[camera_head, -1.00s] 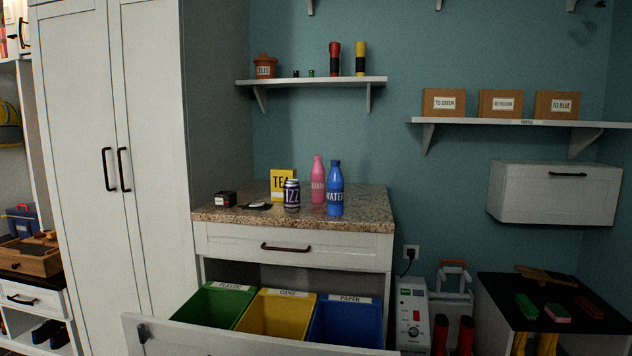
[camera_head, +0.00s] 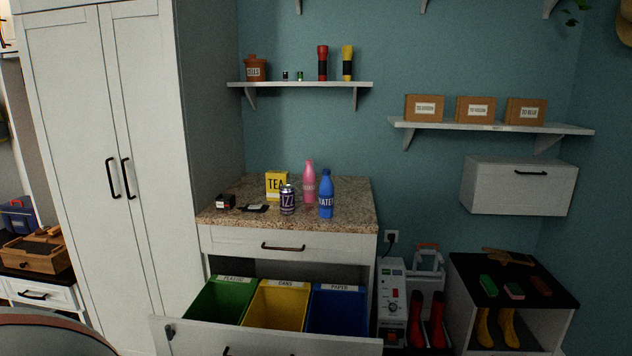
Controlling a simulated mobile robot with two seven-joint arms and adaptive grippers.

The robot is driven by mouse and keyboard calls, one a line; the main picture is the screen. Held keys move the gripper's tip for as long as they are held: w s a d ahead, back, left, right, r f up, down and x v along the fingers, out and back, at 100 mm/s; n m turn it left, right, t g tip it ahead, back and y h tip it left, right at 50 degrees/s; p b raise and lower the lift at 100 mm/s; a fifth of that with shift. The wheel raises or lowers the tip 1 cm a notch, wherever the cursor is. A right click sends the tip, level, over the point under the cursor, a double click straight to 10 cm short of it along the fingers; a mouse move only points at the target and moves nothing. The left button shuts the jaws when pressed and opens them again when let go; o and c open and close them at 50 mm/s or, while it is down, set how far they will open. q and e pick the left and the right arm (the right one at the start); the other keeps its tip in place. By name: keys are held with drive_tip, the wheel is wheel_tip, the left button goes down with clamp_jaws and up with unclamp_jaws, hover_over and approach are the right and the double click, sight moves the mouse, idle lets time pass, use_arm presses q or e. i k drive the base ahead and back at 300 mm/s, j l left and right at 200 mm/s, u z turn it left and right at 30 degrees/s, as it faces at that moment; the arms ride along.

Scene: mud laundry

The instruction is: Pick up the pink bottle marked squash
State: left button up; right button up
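The pink bottle (camera_head: 309,184) stands upright on the speckled counter (camera_head: 352,207), towards its back right. Its label is partly covered by the blue water bottle (camera_head: 326,197), which stands in front of it to the right. A dark can (camera_head: 287,201) marked IZZ stands in front to the left. A yellow tea box (camera_head: 273,186) stands behind the can. Neither of my grippers is in view.
A small dark box (camera_head: 226,201) and a flat dark item lie on the counter's left. Below, an open drawer holds green, yellow and blue bins (camera_head: 338,311). A tall white cupboard (camera_head: 107,150) stands left. A rounded dark shape (camera_head: 50,335) fills the bottom left corner.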

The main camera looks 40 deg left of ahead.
sight(309, 175)
drive_tip(key=i+l, duration=0.2)
drive_tip(key=i, duration=0.35)
drive_tip(key=i+l, duration=0.15)
drive_tip(key=i, duration=0.35)
drive_tip(key=i+l, duration=0.2)
drive_tip(key=i, duration=0.35)
drive_tip(key=i+l, duration=0.15)
drive_tip(key=i, duration=0.4)
drive_tip(key=i+l, duration=0.2)
drive_tip(key=i, duration=0.3)
